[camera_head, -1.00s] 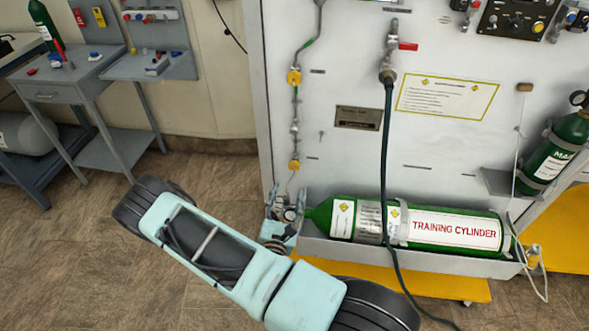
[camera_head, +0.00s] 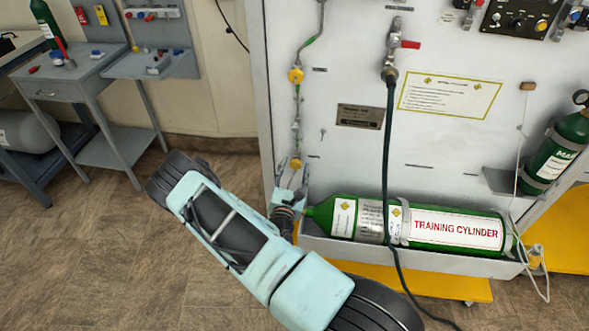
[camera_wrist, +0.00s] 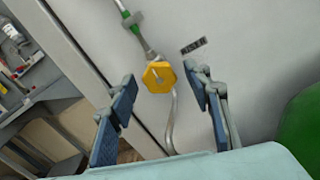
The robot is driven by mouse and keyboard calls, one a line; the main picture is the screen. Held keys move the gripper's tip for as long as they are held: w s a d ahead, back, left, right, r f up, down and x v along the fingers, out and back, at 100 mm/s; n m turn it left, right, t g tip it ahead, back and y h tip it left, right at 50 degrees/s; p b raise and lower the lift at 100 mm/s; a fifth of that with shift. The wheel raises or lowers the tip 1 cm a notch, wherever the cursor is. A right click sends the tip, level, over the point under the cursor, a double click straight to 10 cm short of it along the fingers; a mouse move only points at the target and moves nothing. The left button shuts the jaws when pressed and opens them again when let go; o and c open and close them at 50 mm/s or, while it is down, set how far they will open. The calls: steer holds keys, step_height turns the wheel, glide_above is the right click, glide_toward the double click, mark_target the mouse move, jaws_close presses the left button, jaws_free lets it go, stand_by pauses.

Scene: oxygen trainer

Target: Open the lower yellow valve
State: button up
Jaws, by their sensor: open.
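The lower yellow valve (camera_head: 295,163) is a small yellow knob on a thin vertical pipe at the left side of the white panel. In the wrist view the yellow valve (camera_wrist: 159,77) lies ahead, between the lines of the two fingers. My gripper (camera_head: 290,183) is just below the valve in the head view. In the wrist view my gripper (camera_wrist: 160,95) is open and empty, with a blue-padded finger on each side. Whether the fingertips reach the valve's depth cannot be told. An upper yellow valve (camera_head: 296,76) sits higher on the same pipe.
A green training cylinder (camera_head: 372,222) lies in a white tray (camera_head: 440,262) right of my gripper. A dark hose (camera_head: 387,150) hangs down the panel. A grey workbench (camera_head: 70,88) stands at the left. The floor between is clear.

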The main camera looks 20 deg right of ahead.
steer(key=c, duration=1.1)
steer(key=shift+n, duration=0.4)
steer(key=shift+c, duration=0.3)
steer(key=n+p, duration=0.1)
steer(key=n, duration=0.2)
steer(key=shift+n, duration=0.4)
steer(key=shift+n+p, duration=0.4)
steer(key=shift+n, duration=1.8)
steer(key=o, duration=1.2)
steer(key=shift+c, duration=0.2)
